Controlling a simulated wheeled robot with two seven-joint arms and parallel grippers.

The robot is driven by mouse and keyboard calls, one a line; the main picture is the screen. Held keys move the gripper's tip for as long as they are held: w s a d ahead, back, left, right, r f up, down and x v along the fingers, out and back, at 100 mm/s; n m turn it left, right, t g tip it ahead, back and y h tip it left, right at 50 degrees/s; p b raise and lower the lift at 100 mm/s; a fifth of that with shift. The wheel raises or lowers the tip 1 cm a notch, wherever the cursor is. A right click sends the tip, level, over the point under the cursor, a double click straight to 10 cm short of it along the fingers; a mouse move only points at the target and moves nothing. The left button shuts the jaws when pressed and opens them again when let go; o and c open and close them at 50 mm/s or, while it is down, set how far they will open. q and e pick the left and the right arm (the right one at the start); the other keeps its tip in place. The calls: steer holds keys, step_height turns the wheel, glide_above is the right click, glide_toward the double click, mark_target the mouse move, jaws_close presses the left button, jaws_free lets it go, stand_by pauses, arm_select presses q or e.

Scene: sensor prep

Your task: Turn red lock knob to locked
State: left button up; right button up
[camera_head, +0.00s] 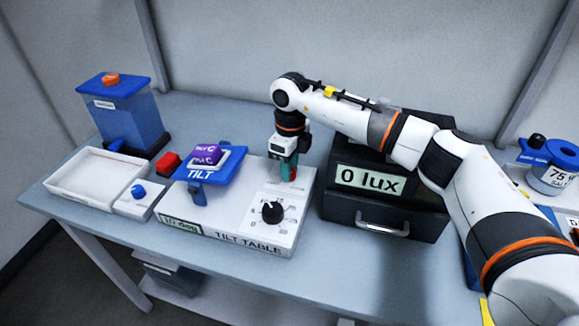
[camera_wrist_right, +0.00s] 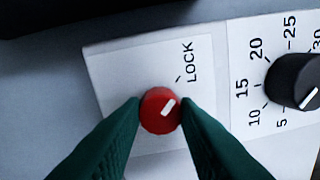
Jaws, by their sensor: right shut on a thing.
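The red lock knob (camera_wrist_right: 155,118) sits on a white panel marked LOCK in the right wrist view. Its white pointer line slants up and to the right, close to the direction of the printed tick near the word LOCK. My right gripper (camera_wrist_right: 161,112) has its green fingers shut on the knob, one on each side. In the head view my right gripper (camera_head: 288,172) points down at the back right of the tilt table (camera_head: 232,228), and the knob is mostly hidden by the fingers. My left gripper is not in view.
A black angle dial (camera_head: 272,212) stands on the tilt table, in front of my right gripper. A black box reading 0 lux (camera_head: 345,212) stands close to its right. A blue tilt plate (camera_head: 222,168) holds a purple block. A white tray (camera_head: 62,190) lies left.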

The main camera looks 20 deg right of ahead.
steer(key=shift+r, duration=0.1)
steer(key=o, duration=1)
steer(key=r+b, duration=0.1)
steer(key=r, duration=1.1)
steer(key=shift+w+d+b, duration=0.2)
steer(key=shift+b, duration=0.2)
